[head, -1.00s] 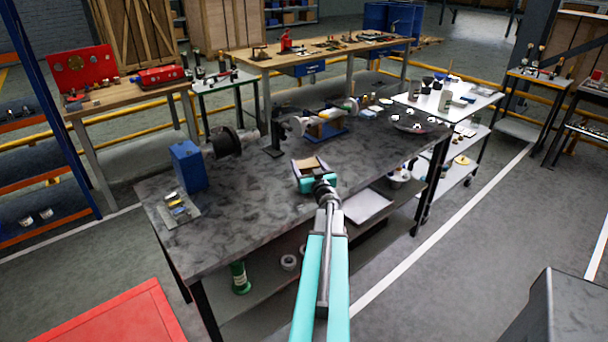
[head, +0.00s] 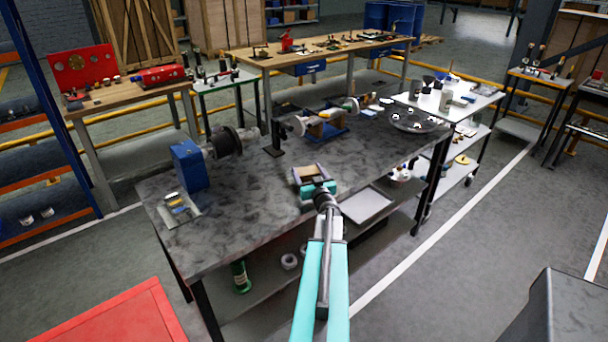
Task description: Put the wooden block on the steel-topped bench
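My teal gripper (head: 311,174) is over the front middle of the steel-topped bench (head: 240,225). A small tan wooden block (head: 309,171) shows between its two grey fingers, and the fingers appear shut on it. My gripper and wrist hide the block's near side. I cannot tell whether the block's underside touches the bench top or is slightly above it.
A blue-based machine (head: 188,165) and a small tray of parts (head: 180,208) stand at the bench's left. A post (head: 274,138) and a shaft assembly on a blue base (head: 322,130) are behind my gripper. A round dark tray (head: 415,121) lies at the right end. The front left top is clear.

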